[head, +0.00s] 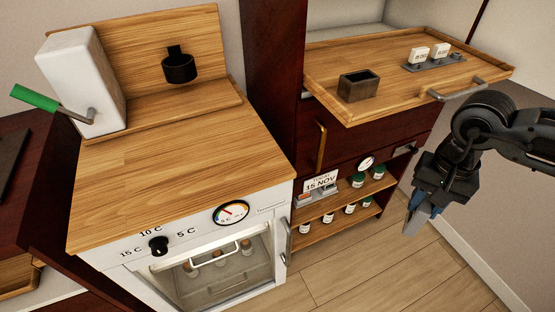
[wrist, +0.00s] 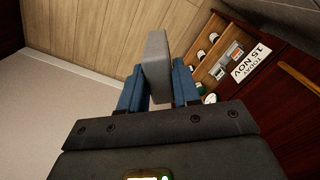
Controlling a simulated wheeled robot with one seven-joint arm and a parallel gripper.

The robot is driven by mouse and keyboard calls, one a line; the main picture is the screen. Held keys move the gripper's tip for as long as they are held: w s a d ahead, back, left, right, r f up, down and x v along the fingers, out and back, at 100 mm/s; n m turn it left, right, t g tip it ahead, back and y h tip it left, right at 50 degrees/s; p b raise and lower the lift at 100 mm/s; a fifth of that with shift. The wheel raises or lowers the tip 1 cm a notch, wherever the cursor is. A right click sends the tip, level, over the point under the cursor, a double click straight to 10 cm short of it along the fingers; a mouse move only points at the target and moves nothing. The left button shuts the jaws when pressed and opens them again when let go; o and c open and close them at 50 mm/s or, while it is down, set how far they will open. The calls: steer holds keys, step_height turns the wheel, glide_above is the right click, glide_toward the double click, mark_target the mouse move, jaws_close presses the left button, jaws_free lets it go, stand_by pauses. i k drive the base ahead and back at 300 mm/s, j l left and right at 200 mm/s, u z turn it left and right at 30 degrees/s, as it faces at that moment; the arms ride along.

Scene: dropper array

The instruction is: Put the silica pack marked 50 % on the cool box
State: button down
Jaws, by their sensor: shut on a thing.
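My gripper (head: 428,206) hangs at the right in the head view, over the floor and apart from the furniture. In the wrist view its blue fingers (wrist: 158,84) are shut on a plain grey slab (wrist: 157,58). The slab also shows in the head view (head: 414,222). No marking is visible on its seen faces. The cool box (head: 180,175) appears to be the white cabinet at left centre, with a wooden top, temperature knob and glass door. Two small white labelled pieces (head: 419,55) (head: 441,51) stand in a grey holder on the wooden tray; their print is too small to read surely.
The wooden tray (head: 330,60) carries a dark open box (head: 358,86). Shelves below hold jars (head: 358,180) and a date card (head: 320,182).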

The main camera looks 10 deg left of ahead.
mark_target(182, 175)
steer(key=l+u, duration=0.15)
steer(key=u, duration=0.2)
steer(key=l+u, duration=0.15)
steer(key=u, duration=0.2)
steer(key=l+u, duration=0.3)
steer(key=i+j, duration=0.05)
steer(key=j, duration=0.05)
